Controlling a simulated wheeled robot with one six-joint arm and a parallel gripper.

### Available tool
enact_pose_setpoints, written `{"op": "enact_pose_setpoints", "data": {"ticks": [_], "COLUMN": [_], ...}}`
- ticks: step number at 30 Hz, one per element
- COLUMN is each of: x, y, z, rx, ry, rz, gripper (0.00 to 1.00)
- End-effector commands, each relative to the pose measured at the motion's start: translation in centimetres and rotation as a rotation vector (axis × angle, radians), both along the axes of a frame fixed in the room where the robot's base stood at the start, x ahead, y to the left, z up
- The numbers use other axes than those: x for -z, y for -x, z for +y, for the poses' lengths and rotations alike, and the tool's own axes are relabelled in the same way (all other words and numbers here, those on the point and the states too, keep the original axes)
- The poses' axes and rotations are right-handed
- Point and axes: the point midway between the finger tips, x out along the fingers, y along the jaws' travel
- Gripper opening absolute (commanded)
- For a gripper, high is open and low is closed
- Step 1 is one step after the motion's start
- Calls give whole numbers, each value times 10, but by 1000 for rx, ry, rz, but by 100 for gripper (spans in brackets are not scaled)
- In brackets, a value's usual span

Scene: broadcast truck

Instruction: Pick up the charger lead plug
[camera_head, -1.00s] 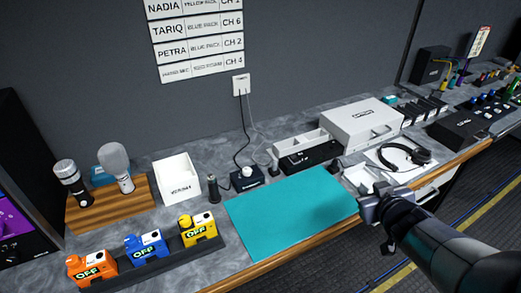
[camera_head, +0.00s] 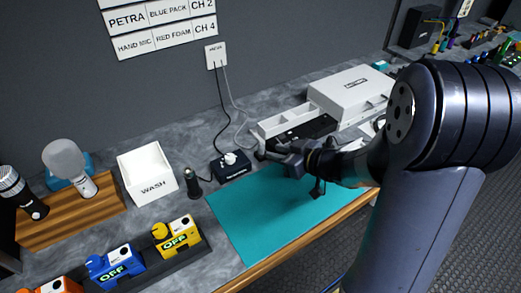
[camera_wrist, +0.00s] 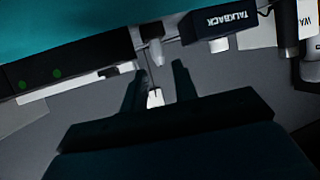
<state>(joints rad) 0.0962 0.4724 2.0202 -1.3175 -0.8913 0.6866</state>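My gripper (camera_head: 266,153) is above the back edge of the teal mat, between the talkback box and the charger dock. In the wrist view my gripper's two dark fingers (camera_wrist: 160,80) are apart, with nothing clearly held between them. A pale grey plug-like piece (camera_wrist: 152,46), which looks like the charger lead plug, is beyond the fingertips, beside the dark dock with green lights (camera_wrist: 50,72). A thin lead runs from it toward a small white piece (camera_wrist: 155,98) seen between the fingers. I cannot tell what that piece is. In the head view my gripper hides the plug.
The talkback box (camera_head: 231,166) is close left of my gripper. Left of it stand a dark cylinder (camera_head: 193,184) and the white WASH bin (camera_head: 146,174). A white tray (camera_head: 291,120) and a white case (camera_head: 350,90) are behind right. The mat (camera_head: 262,218) is otherwise clear.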

Motion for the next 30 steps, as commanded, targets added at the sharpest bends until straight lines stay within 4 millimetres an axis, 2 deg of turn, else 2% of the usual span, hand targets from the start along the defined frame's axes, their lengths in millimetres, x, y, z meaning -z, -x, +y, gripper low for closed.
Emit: {"op": "enact_pose_setpoints", "data": {"ticks": [12,20,30], "x": [18,18,18], "y": [-33,-35,-34], "z": [34,35,35], "rx": [-1,1,1], "ry": [1,0,0], "rz": [1,0,0], "gripper": [28,28,1]}}
